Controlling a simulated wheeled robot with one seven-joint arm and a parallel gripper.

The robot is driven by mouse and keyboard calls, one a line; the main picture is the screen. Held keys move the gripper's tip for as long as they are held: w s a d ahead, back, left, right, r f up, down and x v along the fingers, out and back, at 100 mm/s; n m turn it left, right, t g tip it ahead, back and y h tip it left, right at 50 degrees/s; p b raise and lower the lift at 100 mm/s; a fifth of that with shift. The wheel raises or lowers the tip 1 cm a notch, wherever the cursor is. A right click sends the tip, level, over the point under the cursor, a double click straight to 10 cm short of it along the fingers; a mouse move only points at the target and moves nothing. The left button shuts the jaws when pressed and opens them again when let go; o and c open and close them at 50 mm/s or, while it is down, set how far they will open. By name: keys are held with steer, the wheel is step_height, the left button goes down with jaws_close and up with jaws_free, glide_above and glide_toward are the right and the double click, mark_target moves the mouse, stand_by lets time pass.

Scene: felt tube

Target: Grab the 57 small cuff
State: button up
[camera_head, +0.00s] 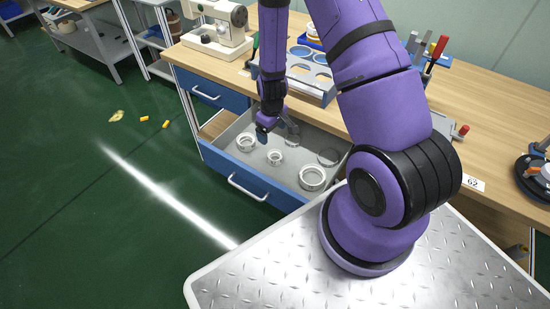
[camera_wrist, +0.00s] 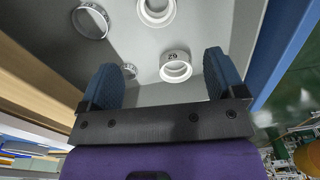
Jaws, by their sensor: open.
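A small white cuff (camera_head: 275,158) stands on the drawer floor, between two larger white cuffs (camera_head: 247,142) (camera_head: 313,178). In the wrist view the small cuff (camera_wrist: 175,73) lies ahead of my gripper, right of the middle between the fingers. Its dark number appears upside down and looks like 62; I cannot read 57 on it. A larger white cuff (camera_wrist: 157,12) shows beyond it. My gripper (camera_head: 263,134) hangs over the left part of the drawer.
The open drawer has a blue front (camera_head: 247,180). Two thin clear rings (camera_head: 328,157) (camera_head: 291,141) are on its back side. The wooden bench (camera_head: 480,130) behind carries a grey rack (camera_head: 310,80) and a sewing machine (camera_head: 217,30). Yellow bits (camera_head: 144,119) lie on the green floor.

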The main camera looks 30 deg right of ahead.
mark_target(275, 156)
steer(key=shift+s+d+f, duration=0.1)
steer(key=shift+s+f, duration=0.05)
steer(key=shift+f, duration=2.05)
steer(key=shift+s+d+f, duration=0.1)
steer(key=shift+s+f, duration=0.1)
steer(key=shift+f, duration=2)
steer(key=shift+s+d+f, duration=0.1)
steer(key=shift+s+f, duration=0.05)
steer(key=shift+f, duration=2.05)
steer(key=shift+c, duration=0.5)
steer(key=c, duration=0.9)
